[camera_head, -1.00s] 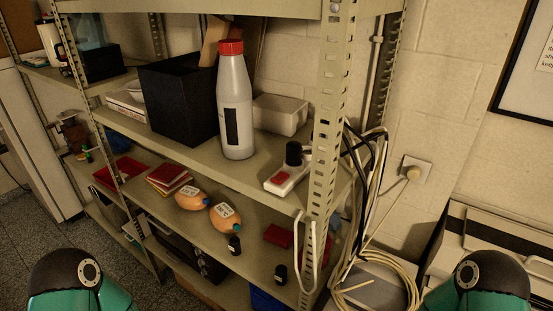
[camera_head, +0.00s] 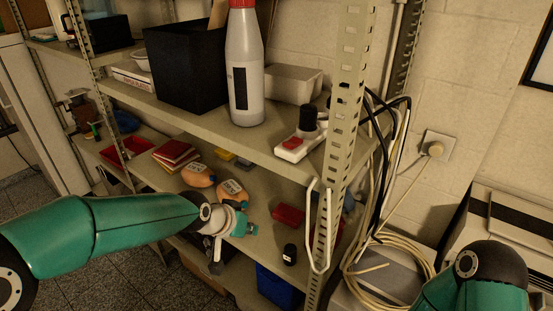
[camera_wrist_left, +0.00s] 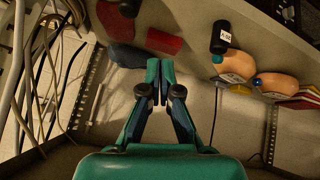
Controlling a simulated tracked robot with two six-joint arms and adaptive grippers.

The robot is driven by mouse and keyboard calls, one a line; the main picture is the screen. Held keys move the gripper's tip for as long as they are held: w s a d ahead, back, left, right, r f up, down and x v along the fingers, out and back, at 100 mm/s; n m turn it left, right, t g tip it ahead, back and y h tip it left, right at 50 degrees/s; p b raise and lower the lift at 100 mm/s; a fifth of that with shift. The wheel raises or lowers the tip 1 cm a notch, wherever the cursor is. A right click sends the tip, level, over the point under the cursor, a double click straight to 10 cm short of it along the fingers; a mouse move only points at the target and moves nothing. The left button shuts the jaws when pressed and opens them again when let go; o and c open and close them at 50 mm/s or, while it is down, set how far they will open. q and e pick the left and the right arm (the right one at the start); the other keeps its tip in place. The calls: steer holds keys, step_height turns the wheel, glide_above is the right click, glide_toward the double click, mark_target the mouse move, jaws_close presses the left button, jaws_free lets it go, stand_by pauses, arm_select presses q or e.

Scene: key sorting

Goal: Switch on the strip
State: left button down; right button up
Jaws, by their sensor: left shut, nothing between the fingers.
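The white power strip (camera_head: 297,148) lies on the upper shelf near the front right post. A red rocker switch (camera_head: 291,143) sits at its front end, and a black plug (camera_head: 307,118) stands in it further back. I cannot tell the switch's position. My left gripper (camera_head: 248,230) is in front of the shelves, lower than the strip and to its left. In the left wrist view its fingers (camera_wrist_left: 160,72) are shut with nothing between them. The strip does not show in that view. My right arm shows at the lower right, but its gripper is out of view.
A white bottle with a red cap (camera_head: 246,80) and a black box (camera_head: 187,65) stand left of the strip. The perforated post (camera_head: 346,110) and a white hanging loop (camera_head: 317,225) are close on its right. Cables (camera_head: 385,150) run behind the post to a wall socket (camera_head: 437,148).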

arm_select(q)
steer(key=s+r+m+t+h+b, duration=0.1)
steer(key=s+r, duration=0.1)
steer(key=r, duration=0.9)
steer(key=s+d+r+m+t+h+b, duration=0.1)
steer(key=s+r+t+b, duration=0.1)
steer(key=r, duration=0.8)
steer(key=s+d+r+m+t+h+b, duration=0.1)
steer(key=s+r+t+b, duration=0.1)
steer(key=r, duration=0.9)
steer(key=shift+s+d+r+m+h, duration=0.25)
steer(key=shift+r+m+h, duration=0.05)
steer(key=shift+m, duration=0.1)
arm_select(e)
step_height(320, 180, down, 7)
steer(key=shift+r, duration=0.2)
arm_select(q)
steer(key=p, duration=0.2)
glide_above(293, 142)
steer(key=s+a, duration=0.2)
step_height(293, 142, down, 3)
steer(key=shift+f, duration=0.2)
step_height(293, 142, down, 3)
steer(key=shift+f+b, duration=0.2)
steer(key=shift+b, duration=0.15)
steer(key=shift+f, duration=0.5)
steer(key=shift+s, duration=0.1)
arm_select(e)
steer(key=shift+r, duration=0.55)
steer(key=shift+s, duration=0.1)
